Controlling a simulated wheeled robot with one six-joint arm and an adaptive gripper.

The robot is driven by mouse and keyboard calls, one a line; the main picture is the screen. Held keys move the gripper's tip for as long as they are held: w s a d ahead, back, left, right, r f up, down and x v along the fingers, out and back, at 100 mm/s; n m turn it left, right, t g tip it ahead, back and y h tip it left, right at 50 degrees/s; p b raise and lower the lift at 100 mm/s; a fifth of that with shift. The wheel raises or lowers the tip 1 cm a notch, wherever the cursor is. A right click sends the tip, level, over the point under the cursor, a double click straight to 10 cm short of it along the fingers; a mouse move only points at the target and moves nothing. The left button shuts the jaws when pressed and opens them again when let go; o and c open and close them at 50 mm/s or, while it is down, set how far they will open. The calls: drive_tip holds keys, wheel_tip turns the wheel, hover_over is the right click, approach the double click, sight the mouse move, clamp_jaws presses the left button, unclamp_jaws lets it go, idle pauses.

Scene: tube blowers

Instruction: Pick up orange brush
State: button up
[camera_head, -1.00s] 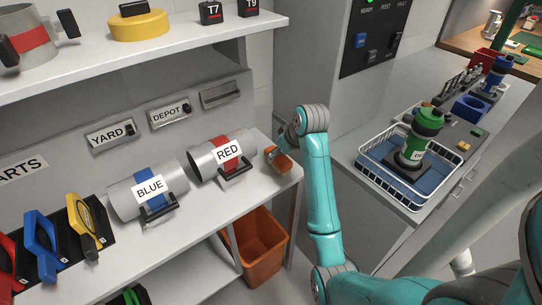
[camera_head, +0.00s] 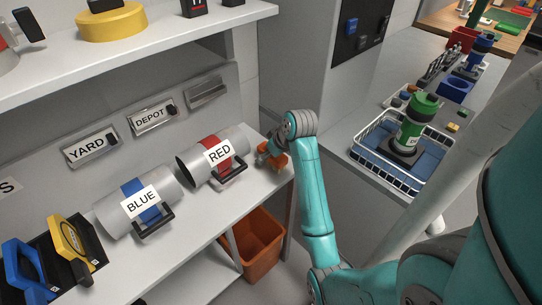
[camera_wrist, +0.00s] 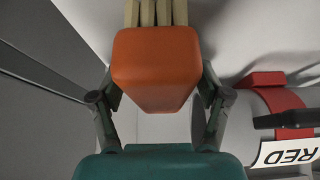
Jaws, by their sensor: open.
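The orange brush (camera_head: 278,161) is at the right end of the middle shelf, beside the tube labelled RED, and is partly covered by my gripper (camera_head: 270,151). In the wrist view the brush (camera_wrist: 156,68) shows as an orange block with pale tan bristles pointing to the top edge. My gripper (camera_wrist: 160,90) is open, with one finger on each side of the orange block. Small gaps seem to show beside the block, but I cannot tell whether either fingertip touches it.
The RED tube (camera_head: 199,166) lies close left of the brush, with the BLUE tube (camera_head: 111,213) beyond it. An orange bin (camera_head: 262,250) stands below the shelf end. A white wire basket (camera_head: 372,172) holding a green device (camera_head: 414,125) sits on the right-hand counter.

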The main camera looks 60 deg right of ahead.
drive_tip(key=shift+f, duration=0.25)
idle(0.3)
drive_tip(key=c, duration=1.3)
